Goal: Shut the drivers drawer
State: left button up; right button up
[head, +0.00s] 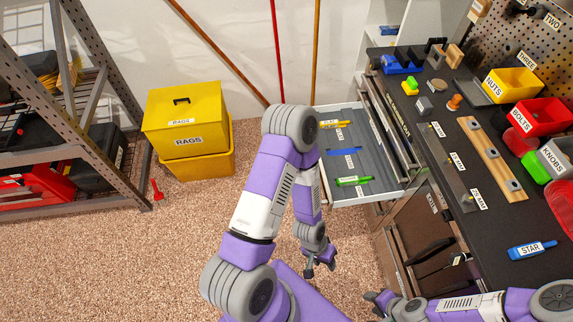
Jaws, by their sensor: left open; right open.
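An open drawer (376,168) juts out to the left from the steel toolchest. A yellow driver (334,124), a blue driver (344,151) and a green driver (353,181) lie apart in it. My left arm covers part of its left front edge. My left gripper (321,268) is open and empty, below the drawer's near corner in the picture and apart from it. My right gripper (371,302) is open at the bottom, near the chest's lower front, with nothing seen in it.
The black chest top (490,230) holds a blue STAR driver (532,250), bins and blocks. A brown lower compartment (415,240) shows below the drawer. Yellow RAGS boxes (185,130) and a metal shelf (105,100) stand left. The speckled floor between is mostly clear.

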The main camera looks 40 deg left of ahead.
aim_at(353, 149)
jog(key=u, duration=0.35)
jog(key=k, duration=0.85)
jog(key=u, duration=1)
jog(key=i, duration=1.35)
jog(key=z, duration=0.55)
jog(key=k, duration=0.45)
jog(key=z, duration=0.8)
jog(key=i, duration=0.7)
jog(key=u, duration=0.05)
